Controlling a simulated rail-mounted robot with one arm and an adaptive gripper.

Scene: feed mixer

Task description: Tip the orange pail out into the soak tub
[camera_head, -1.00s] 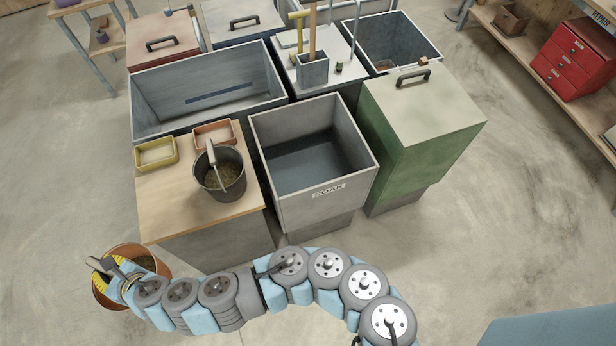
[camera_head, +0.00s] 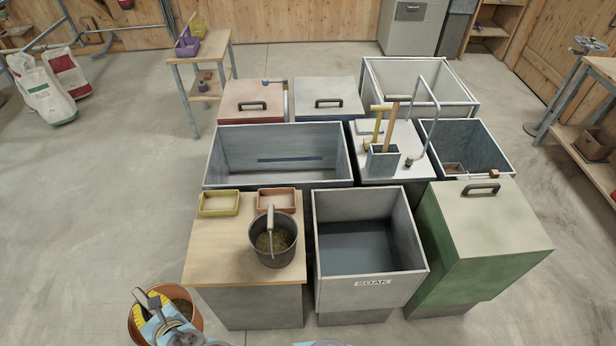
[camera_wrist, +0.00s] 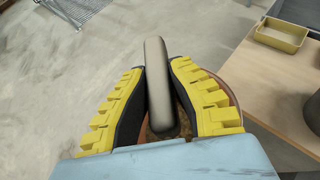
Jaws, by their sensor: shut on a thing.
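The orange pail (camera_head: 188,300) is at the lower left of the head view, beside the wooden-topped counter, with brownish contents inside. My gripper (camera_head: 146,302) is over it. In the wrist view my gripper's yellow ridged fingers (camera_wrist: 160,100) are closed on both sides of the pail's grey handle (camera_wrist: 155,62). The pail's rim (camera_wrist: 232,92) shows behind the right finger. Its underside is out of view, so I cannot tell its height above the floor. The soak tub (camera_head: 391,297), a grey open square box labelled SOAK, stands right of the counter with a dark bluish inside.
The wooden-topped counter (camera_head: 215,262) lies between the pail and the tub. It bears a dark bucket (camera_head: 286,258), a yellow tray (camera_head: 219,212) and an orange tray (camera_head: 277,209). A green lidded bin (camera_head: 468,270) adjoins the tub's right. The floor (camera_head: 90,220) at left is clear.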

